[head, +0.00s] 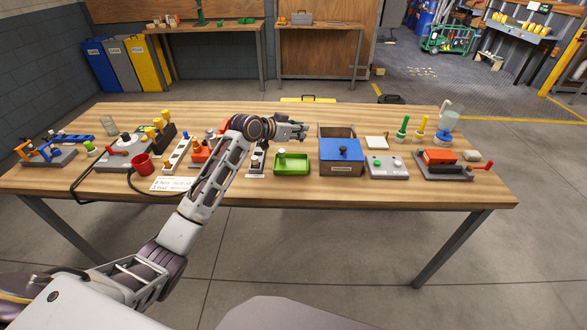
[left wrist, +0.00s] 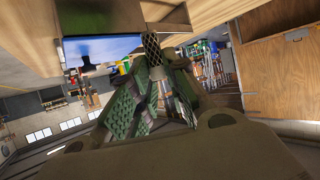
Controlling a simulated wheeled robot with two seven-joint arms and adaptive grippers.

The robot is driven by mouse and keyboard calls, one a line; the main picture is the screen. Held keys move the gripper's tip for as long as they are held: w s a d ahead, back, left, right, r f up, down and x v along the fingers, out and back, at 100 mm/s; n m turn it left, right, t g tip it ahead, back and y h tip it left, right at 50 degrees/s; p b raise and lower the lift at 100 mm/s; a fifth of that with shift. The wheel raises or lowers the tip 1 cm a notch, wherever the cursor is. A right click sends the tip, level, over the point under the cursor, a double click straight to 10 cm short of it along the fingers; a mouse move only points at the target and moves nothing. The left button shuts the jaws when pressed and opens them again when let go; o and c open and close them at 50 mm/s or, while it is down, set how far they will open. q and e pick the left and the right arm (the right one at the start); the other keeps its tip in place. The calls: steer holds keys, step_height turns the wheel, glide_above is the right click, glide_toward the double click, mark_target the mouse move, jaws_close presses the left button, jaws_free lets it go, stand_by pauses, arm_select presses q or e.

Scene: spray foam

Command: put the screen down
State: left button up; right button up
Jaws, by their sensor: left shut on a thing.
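My left gripper (head: 300,131) reaches in over the middle of the bench, above and behind the green tray (head: 292,167). In the left wrist view its fingers (left wrist: 162,90) are shut on a slim grey thing with a dark mesh-patterned end, which I take for the screen (left wrist: 151,46). The mesh end sticks out past the fingertips. In the head view the screen is too small and hidden to make out. The blue box (head: 341,167) with a dark knob stands right of the green tray. My right gripper is not in view.
The wooden bench (head: 250,111) holds a grey button box (head: 388,167), a red-topped device (head: 440,160), upright green and yellow tools (head: 403,128), and a red cup (head: 143,164). Several small items crowd its left side. The bench's back strip is mostly clear.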

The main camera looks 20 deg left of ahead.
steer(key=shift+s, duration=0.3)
arm_select(q)
glide_above(298, 164)
steer(key=shift+f, duration=5)
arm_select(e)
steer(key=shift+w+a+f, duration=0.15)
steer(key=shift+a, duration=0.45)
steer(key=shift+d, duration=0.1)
